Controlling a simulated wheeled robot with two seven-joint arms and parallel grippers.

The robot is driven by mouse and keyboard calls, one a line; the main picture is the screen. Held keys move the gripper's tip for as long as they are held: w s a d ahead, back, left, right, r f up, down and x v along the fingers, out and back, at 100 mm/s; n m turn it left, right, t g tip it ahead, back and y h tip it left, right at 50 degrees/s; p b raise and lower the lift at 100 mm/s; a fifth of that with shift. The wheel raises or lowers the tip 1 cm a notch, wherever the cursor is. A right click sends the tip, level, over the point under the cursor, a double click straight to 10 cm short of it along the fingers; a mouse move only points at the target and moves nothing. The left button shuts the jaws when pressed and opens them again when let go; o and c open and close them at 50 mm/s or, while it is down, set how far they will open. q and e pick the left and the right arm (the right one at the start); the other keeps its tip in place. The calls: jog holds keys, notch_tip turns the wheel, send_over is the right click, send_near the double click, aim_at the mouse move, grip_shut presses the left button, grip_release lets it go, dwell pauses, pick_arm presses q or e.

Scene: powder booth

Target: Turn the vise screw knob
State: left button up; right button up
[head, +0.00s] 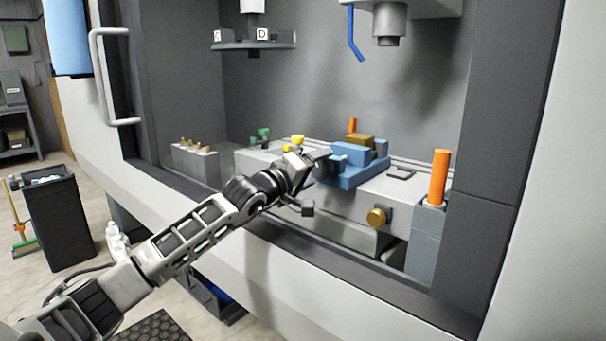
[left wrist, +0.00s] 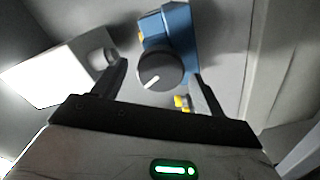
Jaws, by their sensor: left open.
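The blue vise (head: 362,172) sits on the grey machine table inside the booth; it also shows in the left wrist view (left wrist: 181,28). Its screw knob (left wrist: 160,70) is a dark round disc with a white line mark, facing the left wrist camera. In the head view the knob (head: 323,170) is partly hidden by my gripper. My left gripper (head: 312,162) is open at the vise's left end. In the left wrist view its two fingers (left wrist: 160,82) stand on either side of the knob, with gaps visible; contact cannot be told. My right gripper is not in view.
A brass knob (head: 377,216) sticks out of the table front. An orange cylinder (head: 439,177) stands at right. A spindle (head: 389,22) with a blue nozzle (head: 355,36) hangs above. A tool carousel (head: 253,42) hangs at back left. The dark sill lies under my arm.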

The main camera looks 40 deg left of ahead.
pick_arm(q)
jog(key=s+b, duration=0.1)
jog(key=s, duration=0.3)
jog(key=s+b, duration=0.1)
jog(key=s, duration=0.4)
jog(key=s+a+b, duration=0.1)
jog(key=s+b, duration=0.1)
jog(key=s, duration=0.3)
jog(key=shift+s+f, duration=0.1)
jog(key=shift+f, duration=0.05)
jog(key=shift+s+a, duration=0.1)
jog(key=shift+s, duration=0.65)
